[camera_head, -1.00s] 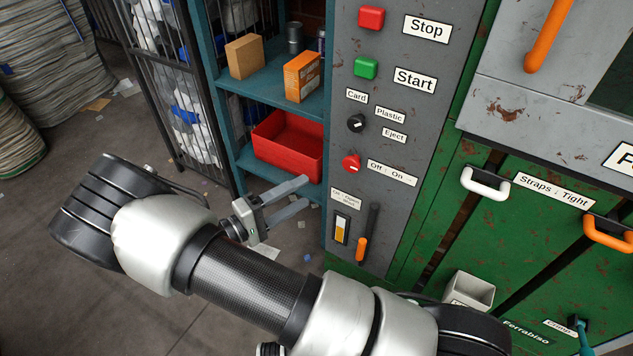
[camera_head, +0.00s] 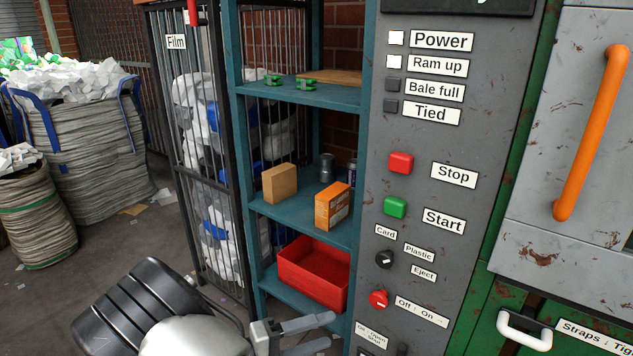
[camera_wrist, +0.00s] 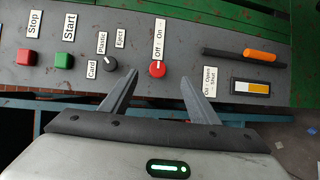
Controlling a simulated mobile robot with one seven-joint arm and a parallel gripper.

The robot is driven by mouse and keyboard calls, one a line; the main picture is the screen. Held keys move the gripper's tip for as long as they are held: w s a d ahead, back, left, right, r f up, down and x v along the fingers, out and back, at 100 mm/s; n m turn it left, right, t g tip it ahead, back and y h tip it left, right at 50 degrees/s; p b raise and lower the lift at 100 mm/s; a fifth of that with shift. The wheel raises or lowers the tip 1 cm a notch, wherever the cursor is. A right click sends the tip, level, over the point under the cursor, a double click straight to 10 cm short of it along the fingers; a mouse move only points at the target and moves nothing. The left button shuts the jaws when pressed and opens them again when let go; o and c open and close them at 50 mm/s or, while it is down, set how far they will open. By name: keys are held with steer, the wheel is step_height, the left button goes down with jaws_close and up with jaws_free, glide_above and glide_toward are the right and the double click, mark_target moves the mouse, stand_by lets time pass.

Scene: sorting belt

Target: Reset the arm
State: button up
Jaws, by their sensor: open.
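My gripper (camera_head: 322,334) is at the bottom of the head view, in front of the lower shelf and left of the grey control panel (camera_head: 432,150). Its two fingers are apart, with nothing between them. In the wrist view my gripper (camera_wrist: 160,95) is also open and empty. Its fingers point toward the panel, where the red Off/On knob (camera_wrist: 158,69) shows between and beyond the fingertips. The orange-handled lever (camera_wrist: 258,55) and a yellow-and-white indicator (camera_wrist: 251,87) are to the right of the fingers.
A teal shelf (camera_head: 300,95) holds a red bin (camera_head: 315,275), two boxes and cans. A wire cage (camera_head: 195,150) stands left of it. Full sacks (camera_head: 85,150) stand far left. The green machine (camera_head: 480,320) with an orange handle (camera_head: 590,130) is at right.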

steer(key=s+d+r+m+g+y, duration=0.1)
steer(key=s+d+r+m+y, duration=0.1)
steer(key=s+d+r+y, duration=0.45)
steer(key=s+d+r+m+y, duration=0.1)
steer(key=s+d+r+y, duration=0.25)
steer(key=r, duration=0.65)
steer(key=s+d+r+m+g+y, duration=0.1)
steer(key=s+d+r+m+y, duration=0.1)
steer(key=s+d+r+y, duration=0.5)
steer(key=w+a+r+h+p, duration=0.1)
steer(key=a+r+p, duration=0.2)
steer(key=r+p, duration=1.5)
step_height(320, 180, up, 2)
steer(key=shift+r+t+h, duration=0.15)
steer(key=shift+t+h, duration=0.15)
steer(key=shift+h, duration=0.1)
